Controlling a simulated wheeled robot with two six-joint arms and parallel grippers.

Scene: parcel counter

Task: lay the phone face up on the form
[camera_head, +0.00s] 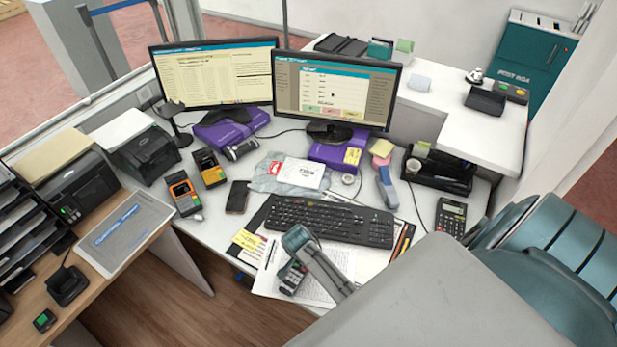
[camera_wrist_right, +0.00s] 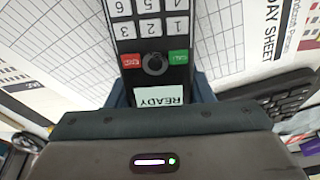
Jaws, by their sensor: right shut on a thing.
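The phone, a dark handset with a keypad (camera_head: 291,280), is over the form, a printed white sheet (camera_head: 325,292) in front of the keyboard. My right gripper (camera_head: 296,262) is shut on the phone near its display end. In the right wrist view, the phone (camera_wrist_right: 152,30) shows its keys, a red and a green button and a "READY" display facing the camera. The form's lined grid (camera_wrist_right: 60,45) spreads behind it. I cannot tell whether the phone touches the form. My left gripper is out of view.
The keyboard (camera_head: 330,221) lies just behind the form, with yellow notes (camera_head: 248,241) at its left. A dark smartphone (camera_head: 237,197) and card terminals (camera_head: 184,194) lie further left. A calculator (camera_head: 451,217) is at the right. The empty-looking cradle (camera_head: 67,285) stands on the wooden side desk.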

